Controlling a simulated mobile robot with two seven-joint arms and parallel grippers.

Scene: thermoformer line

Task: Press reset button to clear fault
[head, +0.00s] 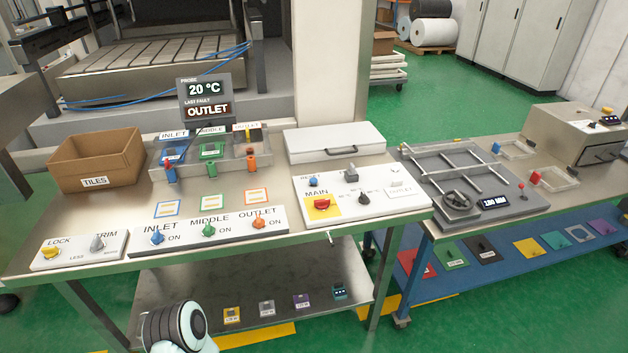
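A small blue button (313,182) sits under the RESET label at the upper left of a white control panel (377,203) on the steel bench. The same panel carries a red MAIN switch on a yellow square (322,206), and dark and grey knobs to its right. A dark display (207,101) behind reads 20 °C, and below it "LAST FAULT" and "OUTLET". Neither of my grippers shows. Only a rounded white and dark part of my arm shows at the bottom left, with no fingers visible. Nothing touches the button.
In front stand a LOCK/TRIM panel (80,248) and an INLET/MIDDLE/OUTLET knob panel (208,233). A TILES box (97,165) stands left, and a white flat case (334,142) lies behind the control panel. A second bench with a clamp frame (440,172) stands right.

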